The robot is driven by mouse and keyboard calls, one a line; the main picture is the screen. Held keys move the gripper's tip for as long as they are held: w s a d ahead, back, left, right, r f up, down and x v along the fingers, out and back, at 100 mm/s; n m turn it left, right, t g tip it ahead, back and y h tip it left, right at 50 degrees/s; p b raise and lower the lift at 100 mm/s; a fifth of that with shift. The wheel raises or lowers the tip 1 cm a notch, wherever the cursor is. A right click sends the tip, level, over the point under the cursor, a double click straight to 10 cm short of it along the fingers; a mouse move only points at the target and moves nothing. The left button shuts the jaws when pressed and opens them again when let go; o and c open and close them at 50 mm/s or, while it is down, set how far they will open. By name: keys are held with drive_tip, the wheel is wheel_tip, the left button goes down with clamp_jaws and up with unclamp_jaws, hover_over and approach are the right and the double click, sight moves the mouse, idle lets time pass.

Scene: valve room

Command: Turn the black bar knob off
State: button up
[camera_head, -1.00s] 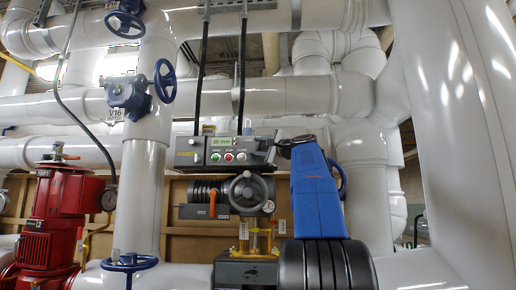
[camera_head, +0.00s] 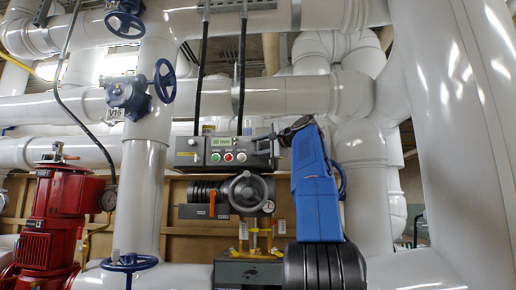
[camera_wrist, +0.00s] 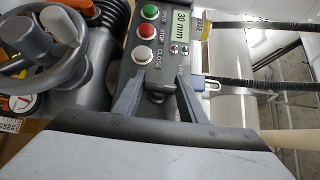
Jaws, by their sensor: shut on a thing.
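The grey control box (camera_head: 215,152) hangs above the valve handwheel (camera_head: 248,190). In the wrist view the box (camera_wrist: 118,75) fills the middle, with green, red and white buttons and a display reading 30 mm. My gripper (camera_wrist: 161,85) has its two fingers against the box face, just below the white button (camera_wrist: 140,55). A small dark piece, seemingly the black bar knob (camera_wrist: 157,98), shows between the fingers. The fingers are shut on it and hide most of it, so its pointing direction cannot be told. In the head view my gripper (camera_head: 276,137) is at the box's right end.
A blue-grey padlock-like part (camera_wrist: 200,82) sits close beside the right finger. The handwheel (camera_wrist: 35,50) with an orange lever is at the wrist view's left. Black cables (camera_head: 242,70) run above the box. A red pump (camera_head: 62,215) stands far left.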

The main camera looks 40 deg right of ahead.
drive_tip(key=shift+f, duration=0.1)
drive_tip(key=o, duration=1.1)
drive_tip(key=shift+c, duration=0.2)
drive_tip(key=s+a, duration=0.1)
drive_tip(key=s, duration=1.6)
drive_tip(key=shift+s+a, duration=0.15)
drive_tip(key=shift+a, duration=0.1)
